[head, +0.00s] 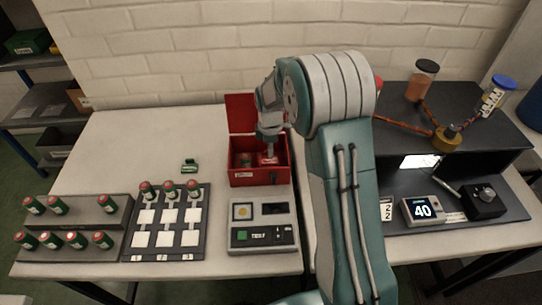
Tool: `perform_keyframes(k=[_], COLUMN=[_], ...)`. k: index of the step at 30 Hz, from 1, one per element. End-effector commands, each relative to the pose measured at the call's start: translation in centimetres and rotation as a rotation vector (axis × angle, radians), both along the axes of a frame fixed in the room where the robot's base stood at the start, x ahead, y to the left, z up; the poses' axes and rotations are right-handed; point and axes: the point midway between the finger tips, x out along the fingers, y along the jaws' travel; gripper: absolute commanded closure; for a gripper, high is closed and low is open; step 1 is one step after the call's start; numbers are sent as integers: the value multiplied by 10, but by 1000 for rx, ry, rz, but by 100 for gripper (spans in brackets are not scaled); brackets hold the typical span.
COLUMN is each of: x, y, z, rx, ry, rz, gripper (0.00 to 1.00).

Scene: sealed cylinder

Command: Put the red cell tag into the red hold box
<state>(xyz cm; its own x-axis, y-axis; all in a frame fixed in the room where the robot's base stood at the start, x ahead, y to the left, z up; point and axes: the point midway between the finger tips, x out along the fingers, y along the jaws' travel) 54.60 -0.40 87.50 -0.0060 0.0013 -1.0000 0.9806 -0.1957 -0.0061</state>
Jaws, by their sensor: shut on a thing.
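The red hold box (258,179) stands open on the white table, its lid (240,112) raised at the back. My gripper (269,153) points down into the right half of the box. It is shut on a small red thing (268,160), which looks like the red cell tag; it is partly hidden by the fingers. I cannot tell whether it touches the box floor. A small dark green and red item (245,160) lies in the left half of the box.
A green tag (190,166) lies left of the box. A black numbered board (168,222) and grey racks (75,212) hold several red-topped green cells. A tester device (263,226) sits in front of the box. A dark bench with jars (424,80) stands right.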

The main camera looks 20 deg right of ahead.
Motion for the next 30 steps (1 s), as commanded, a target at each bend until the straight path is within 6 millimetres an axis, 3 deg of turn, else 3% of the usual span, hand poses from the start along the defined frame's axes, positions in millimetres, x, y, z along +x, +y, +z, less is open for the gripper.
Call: perform_keyframes(k=[10,20,21,22,30], x=[7,7,7,7,7], y=[-5,-5,-5,-5,-5], z=[-39,-43,-42,-42,-42], rx=[-1,0,0,0,-1], ry=[2,-1,-2,-2,-1], rz=[2,1,1,1,1], gripper=[100,100,71,57,54])
